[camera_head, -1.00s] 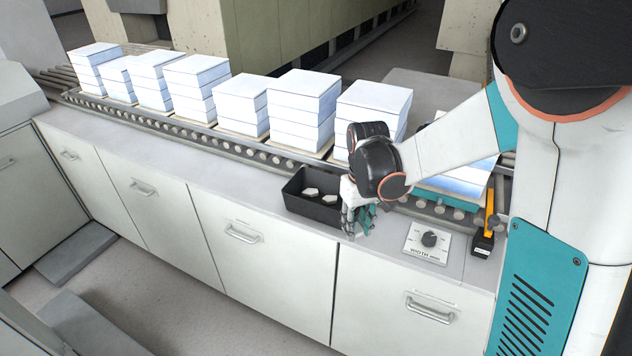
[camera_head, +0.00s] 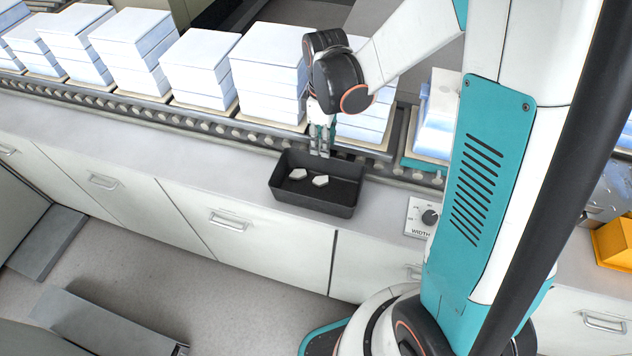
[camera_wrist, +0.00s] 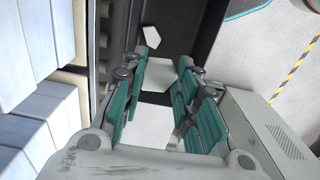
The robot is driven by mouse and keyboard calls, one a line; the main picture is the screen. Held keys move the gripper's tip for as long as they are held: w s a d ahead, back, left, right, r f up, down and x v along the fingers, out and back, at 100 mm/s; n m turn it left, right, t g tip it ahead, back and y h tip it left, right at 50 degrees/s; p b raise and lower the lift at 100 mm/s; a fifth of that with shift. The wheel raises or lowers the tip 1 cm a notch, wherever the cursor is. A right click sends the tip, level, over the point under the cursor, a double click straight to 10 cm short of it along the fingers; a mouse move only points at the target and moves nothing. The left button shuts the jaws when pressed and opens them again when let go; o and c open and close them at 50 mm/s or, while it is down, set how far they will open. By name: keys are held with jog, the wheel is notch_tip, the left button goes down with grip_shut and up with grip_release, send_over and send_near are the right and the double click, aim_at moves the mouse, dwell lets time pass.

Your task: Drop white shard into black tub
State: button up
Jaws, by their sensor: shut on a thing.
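The black tub (camera_head: 312,204) sits on the grey counter and holds two white pieces, a left one (camera_head: 298,174) and a right one (camera_head: 320,181). My gripper (camera_head: 320,150) points down at the tub's back edge, above its rim as far as I can tell. In the wrist view my gripper (camera_wrist: 163,62) has its teal fingers on either side of a white shard (camera_wrist: 150,122), which it is shut on. Beyond the fingertips, the two pieces in the tub show, one partly between the fingers. The held shard is not clear in the head view.
A roller conveyor (camera_head: 190,124) with stacks of white blocks (camera_head: 265,75) runs close behind the tub. A width dial box (camera_head: 420,216) stands to the tub's right. The counter left of the tub is clear.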

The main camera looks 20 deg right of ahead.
notch_tip(320, 180, down, 5)
jog(key=b, duration=0.2)
jog(key=shift+r+b, duration=0.2)
jog(key=shift+b, duration=0.1)
jog(key=o, duration=1.1)
jog(key=shift+r, duration=0.1)
notch_tip(320, 180, up, 12)
jog(key=shift+f, duration=0.1)
jog(key=shift+s, duration=0.1)
